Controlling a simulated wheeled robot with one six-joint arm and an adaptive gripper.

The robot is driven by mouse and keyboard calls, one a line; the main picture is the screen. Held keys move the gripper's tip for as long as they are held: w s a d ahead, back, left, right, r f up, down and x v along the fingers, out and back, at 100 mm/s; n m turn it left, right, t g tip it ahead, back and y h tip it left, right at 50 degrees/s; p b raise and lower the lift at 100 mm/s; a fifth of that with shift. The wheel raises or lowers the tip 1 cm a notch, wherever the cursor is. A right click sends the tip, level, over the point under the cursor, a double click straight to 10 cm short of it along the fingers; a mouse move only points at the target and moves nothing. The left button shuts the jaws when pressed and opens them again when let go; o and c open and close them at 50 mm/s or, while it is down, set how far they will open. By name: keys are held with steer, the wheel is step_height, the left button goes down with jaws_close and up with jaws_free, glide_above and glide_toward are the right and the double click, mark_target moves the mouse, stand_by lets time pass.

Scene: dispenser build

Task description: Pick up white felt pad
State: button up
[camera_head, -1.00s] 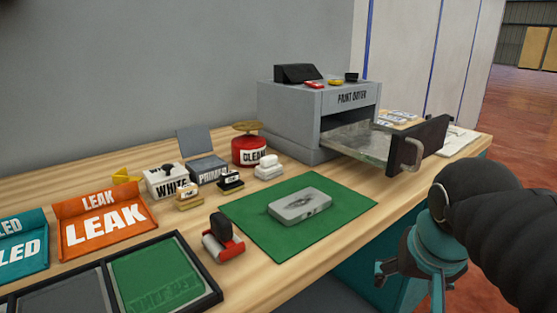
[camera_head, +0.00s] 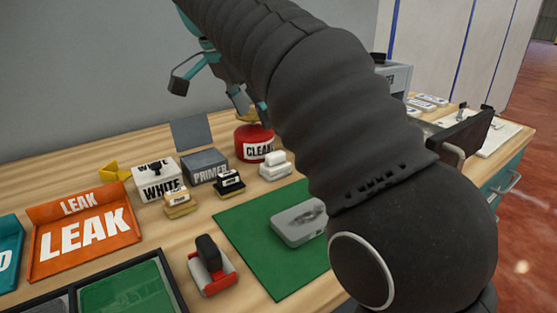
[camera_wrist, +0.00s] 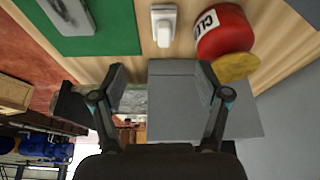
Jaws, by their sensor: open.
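The white felt pad (camera_head: 274,168), a small white block with a raised grip, sits on the wooden bench beside the red CLEAN can (camera_head: 252,145). In the wrist view the pad (camera_wrist: 165,24) lies at the top, ahead of my fingers and apart from them. My gripper (camera_head: 209,92) is open and empty in the air above the back of the bench, up and left of the pad in the head view. Its two spread fingers also show in the wrist view (camera_wrist: 162,76).
A black-labelled pad (camera_head: 229,184) and a yellowish pad (camera_head: 181,204) stand left of the white one. WHITE (camera_head: 157,181) and PRIMER (camera_head: 206,168) boxes are behind. A green mat (camera_head: 252,238) bears a grey block (camera_head: 298,222). My arm hides most of the grey oven (camera_wrist: 170,100).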

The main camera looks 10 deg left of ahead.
mark_target(272, 155)
steer(key=b+x, duration=0.1)
steer(key=x, duration=0.7)
steer(key=shift+w+f+b, duration=0.15)
steer(key=shift+w+b, duration=0.05)
steer(key=shift+b, duration=0.2)
steer(key=shift+a+b+x, duration=0.1)
steer(key=shift+b+x, duration=0.1)
steer(key=shift+x, duration=1.1)
steer(key=shift+a+b+x, duration=0.15)
steer(key=shift+b+x, duration=0.05)
steer(key=shift+x, duration=1.1)
steer(key=shift+w, duration=0.15)
steer(key=c, duration=1.2)
